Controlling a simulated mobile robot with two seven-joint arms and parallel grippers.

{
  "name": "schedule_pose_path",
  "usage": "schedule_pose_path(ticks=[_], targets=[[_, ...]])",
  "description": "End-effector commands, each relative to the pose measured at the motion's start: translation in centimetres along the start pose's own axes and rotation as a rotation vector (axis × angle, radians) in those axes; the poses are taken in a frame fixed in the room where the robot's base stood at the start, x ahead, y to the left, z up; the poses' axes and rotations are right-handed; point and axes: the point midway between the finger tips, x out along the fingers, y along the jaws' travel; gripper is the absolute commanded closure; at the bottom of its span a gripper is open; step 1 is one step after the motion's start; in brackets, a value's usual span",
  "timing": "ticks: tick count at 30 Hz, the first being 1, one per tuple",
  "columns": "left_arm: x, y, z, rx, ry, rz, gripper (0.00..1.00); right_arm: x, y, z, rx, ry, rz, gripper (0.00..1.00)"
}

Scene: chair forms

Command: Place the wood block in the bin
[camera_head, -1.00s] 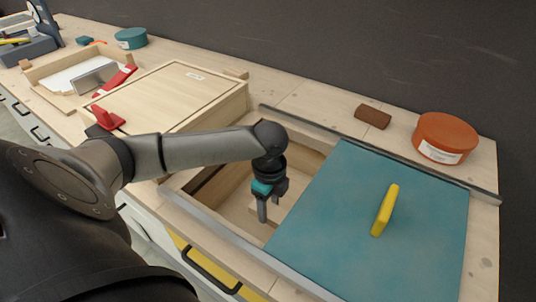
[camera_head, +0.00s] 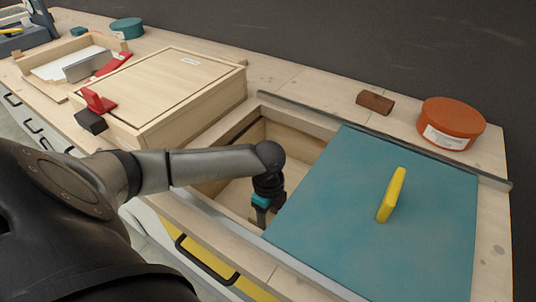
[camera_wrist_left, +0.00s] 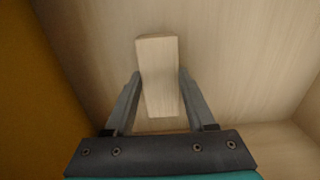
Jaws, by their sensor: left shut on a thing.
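The wood block (camera_wrist_left: 158,75), a pale oblong piece, is between the two fingers of my left gripper (camera_wrist_left: 160,80) in the left wrist view. The fingers are shut on its sides. In the head view my left gripper (camera_head: 262,217) reaches down into the open part of the wooden bin (camera_head: 228,190), near its front wall. The block is hidden there. A teal sliding lid (camera_head: 340,230) with a yellow handle (camera_head: 391,195) covers the bin's right part. Pale wood is behind the block in the wrist view; whether they touch cannot be told. My right gripper is not in view.
A closed wooden box (camera_head: 170,90) stands left of the opening, with a red handle (camera_head: 98,101) and a dark block (camera_head: 90,122) at its front corner. A brown block (camera_head: 375,102) and an orange round tub (camera_head: 450,122) sit behind the lid.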

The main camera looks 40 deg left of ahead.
Motion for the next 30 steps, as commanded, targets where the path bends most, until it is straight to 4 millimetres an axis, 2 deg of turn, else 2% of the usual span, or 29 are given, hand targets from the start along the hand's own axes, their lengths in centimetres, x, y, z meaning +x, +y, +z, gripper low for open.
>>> schedule_pose_path(ticks=[15,16,24,30], targets=[[0.76,0.01,0.01,0.001,-0.001,0.000,1.00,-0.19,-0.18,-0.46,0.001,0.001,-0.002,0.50],[0.81,0.01,0.03,0.001,-0.001,0.000,0.44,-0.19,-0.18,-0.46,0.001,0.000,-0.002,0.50],[0.77,0.01,0.03,0.001,-0.001,0.000,0.15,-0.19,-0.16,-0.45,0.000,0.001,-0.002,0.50],[0.75,0.00,0.03,0.001,-0.001,0.000,0.15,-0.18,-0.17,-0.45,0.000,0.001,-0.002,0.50]])
